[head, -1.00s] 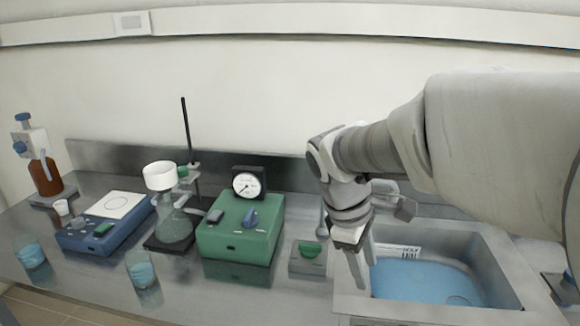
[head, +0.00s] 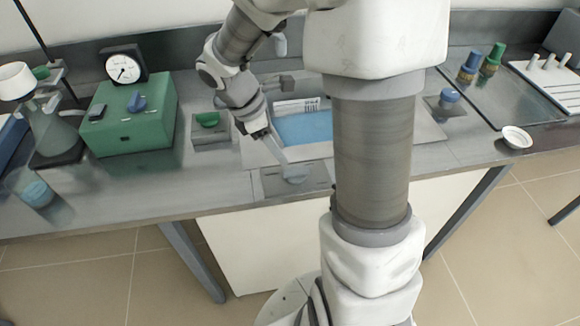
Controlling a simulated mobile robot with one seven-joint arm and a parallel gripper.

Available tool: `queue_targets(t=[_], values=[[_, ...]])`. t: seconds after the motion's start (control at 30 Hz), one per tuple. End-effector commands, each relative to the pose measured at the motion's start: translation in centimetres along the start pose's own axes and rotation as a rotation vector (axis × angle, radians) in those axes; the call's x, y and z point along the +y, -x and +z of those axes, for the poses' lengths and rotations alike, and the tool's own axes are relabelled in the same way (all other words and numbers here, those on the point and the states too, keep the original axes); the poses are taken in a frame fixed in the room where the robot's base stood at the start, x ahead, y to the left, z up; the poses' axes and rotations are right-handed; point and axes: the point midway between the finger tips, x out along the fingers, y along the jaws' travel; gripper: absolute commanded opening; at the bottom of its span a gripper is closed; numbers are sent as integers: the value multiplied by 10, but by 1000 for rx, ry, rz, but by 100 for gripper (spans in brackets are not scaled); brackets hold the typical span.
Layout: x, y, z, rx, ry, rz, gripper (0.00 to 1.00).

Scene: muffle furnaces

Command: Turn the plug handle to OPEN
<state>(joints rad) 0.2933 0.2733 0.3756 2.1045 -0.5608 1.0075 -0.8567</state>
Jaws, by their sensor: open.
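My gripper (head: 281,155) is open at the front left of the sink, pointing down. Its fingers reach to a small grey rounded piece (head: 296,173) on a dark plate (head: 315,183) at the counter's front edge. This may be the plug handle; its shape, setting and any OPEN mark are too small to read, and I cannot tell whether the fingers touch it. The sink (head: 425,130) holds blue water (head: 305,127), partly hidden behind my arm. A white printed label (head: 297,106) is at its back left.
A blue-topped fitting (head: 450,96), a white dish (head: 517,137) and small bottles (head: 469,66) are on the right.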

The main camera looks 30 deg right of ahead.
Motion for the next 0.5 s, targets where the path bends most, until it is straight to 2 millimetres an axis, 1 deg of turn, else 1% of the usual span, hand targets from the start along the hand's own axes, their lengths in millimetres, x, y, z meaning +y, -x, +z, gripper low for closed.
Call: queue_targets(t=[0.03,0.2,0.33,0.5], values=[[-1,-15,-1,0,0,-4,49],[-1,-47,-1,0,-1,-4,49],[0,-64,0,0,-1,-2,49],[0,-74,0,1,-2,0,49]])
